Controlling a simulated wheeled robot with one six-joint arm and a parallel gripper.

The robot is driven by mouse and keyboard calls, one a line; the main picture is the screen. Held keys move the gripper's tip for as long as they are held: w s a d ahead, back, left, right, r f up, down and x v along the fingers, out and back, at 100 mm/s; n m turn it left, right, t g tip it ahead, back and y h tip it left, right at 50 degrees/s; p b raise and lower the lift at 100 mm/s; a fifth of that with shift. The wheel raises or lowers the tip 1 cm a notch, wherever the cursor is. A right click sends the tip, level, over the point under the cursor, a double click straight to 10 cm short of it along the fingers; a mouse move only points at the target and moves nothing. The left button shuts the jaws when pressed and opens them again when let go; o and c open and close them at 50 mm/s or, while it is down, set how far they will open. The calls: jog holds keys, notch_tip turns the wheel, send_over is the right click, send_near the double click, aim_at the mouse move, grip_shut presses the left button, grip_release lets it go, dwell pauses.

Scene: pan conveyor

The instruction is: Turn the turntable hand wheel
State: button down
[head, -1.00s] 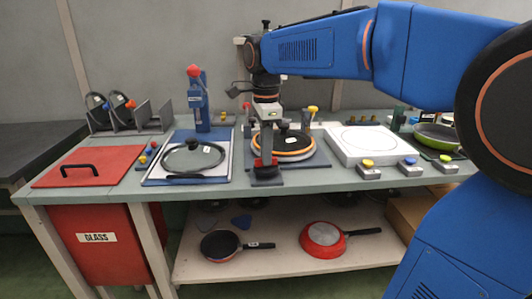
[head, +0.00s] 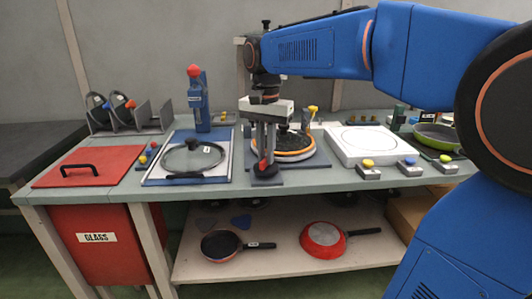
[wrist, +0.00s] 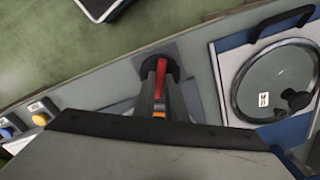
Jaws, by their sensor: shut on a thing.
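The turntable (head: 293,156) carries a dark pan with an orange rim at the middle of the bench. The black round hand wheel (head: 266,173) with a red bar stands at the bench's front edge before it. In the wrist view the hand wheel (wrist: 174,70) lies beyond my fingers, with the red bar (wrist: 161,72) between them. My gripper (head: 265,158) points straight down over the wheel and is shut on the red bar. It also shows in the wrist view (wrist: 160,92). The fingers hide part of the wheel and of the turntable.
A glass lid (head: 192,157) lies on a framed plate to the left, near a red hatch (head: 92,165). A white plate (head: 364,143) and several button boxes (head: 368,171) are to the right.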

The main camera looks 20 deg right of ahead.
jog(key=n, duration=0.3)
jog(key=shift+n, duration=2.2)
jog(key=c, duration=1.8)
grip_release()
jog(key=shift+r, duration=0.1)
notch_tip(320, 180, up, 17)
jog(key=shift+r, duration=0.15)
